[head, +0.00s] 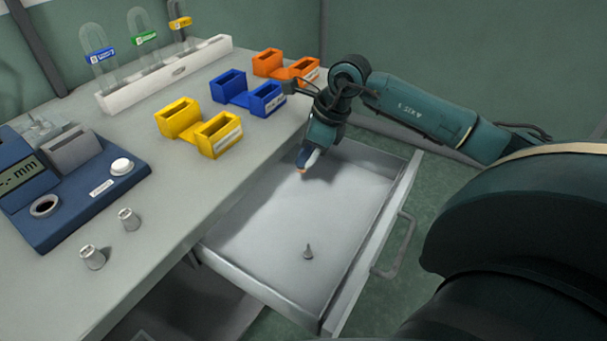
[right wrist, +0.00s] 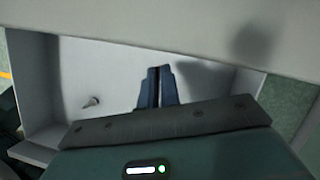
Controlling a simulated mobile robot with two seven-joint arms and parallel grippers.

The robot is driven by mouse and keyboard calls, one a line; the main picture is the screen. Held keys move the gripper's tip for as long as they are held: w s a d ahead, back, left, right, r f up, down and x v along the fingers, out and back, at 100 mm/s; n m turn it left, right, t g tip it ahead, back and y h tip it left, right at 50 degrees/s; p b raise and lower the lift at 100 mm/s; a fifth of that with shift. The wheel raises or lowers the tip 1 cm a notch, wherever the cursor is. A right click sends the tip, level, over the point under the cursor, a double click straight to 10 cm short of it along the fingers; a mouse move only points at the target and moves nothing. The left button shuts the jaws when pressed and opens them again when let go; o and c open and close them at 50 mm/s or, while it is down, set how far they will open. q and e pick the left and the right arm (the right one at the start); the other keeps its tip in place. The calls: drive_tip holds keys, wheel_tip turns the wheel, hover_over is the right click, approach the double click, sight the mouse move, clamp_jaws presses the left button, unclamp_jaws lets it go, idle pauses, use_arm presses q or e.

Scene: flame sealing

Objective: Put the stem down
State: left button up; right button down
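A small grey stem-like piece (head: 308,251) rests on the floor of the open drawer (head: 262,234), towards its front end. Its narrow end points up in the head view. It also shows in the right wrist view (right wrist: 91,102), left of the fingers. My right gripper (head: 303,169) is over the back part of the drawer, pointing down, apart from the piece. In the right wrist view its blue fingers (right wrist: 157,72) lie together with only a thin dark line between them, and I see nothing held. My left gripper is not in view.
On the grey worktop stand yellow (head: 199,127), blue (head: 248,94) and orange (head: 285,67) holders. A white rack (head: 166,74) with clear loops is at the back. A blue measuring device (head: 75,190) and two small metal cylinders (head: 92,257) stand left. The drawer floor is otherwise clear.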

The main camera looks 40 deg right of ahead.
sight(295, 188)
drive_tip(key=shift+f, duration=2.8)
drive_tip(key=c, duration=1.6)
unclamp_jaws()
drive_tip(key=v, duration=1.2)
drive_tip(key=shift+a, duration=0.1)
